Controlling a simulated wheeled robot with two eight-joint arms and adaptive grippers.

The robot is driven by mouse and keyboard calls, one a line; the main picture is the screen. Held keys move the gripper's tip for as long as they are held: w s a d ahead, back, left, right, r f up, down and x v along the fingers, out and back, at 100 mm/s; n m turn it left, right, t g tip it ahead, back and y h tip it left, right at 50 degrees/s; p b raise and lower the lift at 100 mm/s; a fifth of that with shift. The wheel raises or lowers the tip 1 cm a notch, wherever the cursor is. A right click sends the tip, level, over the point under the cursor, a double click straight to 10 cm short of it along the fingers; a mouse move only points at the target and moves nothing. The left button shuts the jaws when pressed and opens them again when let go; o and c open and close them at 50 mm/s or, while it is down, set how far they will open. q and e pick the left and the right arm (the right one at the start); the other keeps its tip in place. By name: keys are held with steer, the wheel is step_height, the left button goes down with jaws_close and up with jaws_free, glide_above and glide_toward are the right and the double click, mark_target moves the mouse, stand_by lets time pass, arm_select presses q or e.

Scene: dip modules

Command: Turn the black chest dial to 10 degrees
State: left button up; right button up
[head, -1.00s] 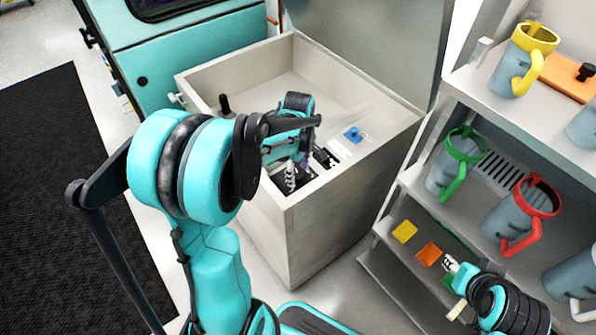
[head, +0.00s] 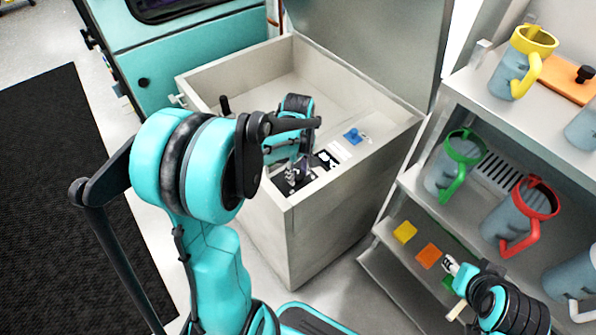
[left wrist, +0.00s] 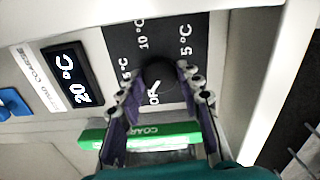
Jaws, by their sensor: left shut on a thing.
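The black dial (left wrist: 158,75) shows in the left wrist view on a black panel (left wrist: 122,42) with white temperature marks. A white pointer line on it lies towards the "OF..." mark, which is partly covered. My left gripper (left wrist: 160,84) has a finger on each side of the dial and is shut on it. In the head view my left gripper (head: 292,174) is at the front corner of the chest (head: 300,225), and the dial is hidden there. My right gripper (head: 449,265) hangs near the lower shelf; its finger gap is too small to judge.
The chest lid (head: 365,40) stands open. A shelf rack (head: 400,190) with several mugs stands at right.

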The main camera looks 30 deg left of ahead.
arm_select(q)
steer(key=m, duration=0.5)
steer(key=shift+m+p, duration=0.3)
steer(key=m, duration=1.2)
steer(key=shift+m+p, duration=0.4)
steer(key=m, duration=0.5)
steer(key=shift+m, duration=0.4)
steer(key=o, duration=1.2)
steer(key=shift+c, duration=0.2)
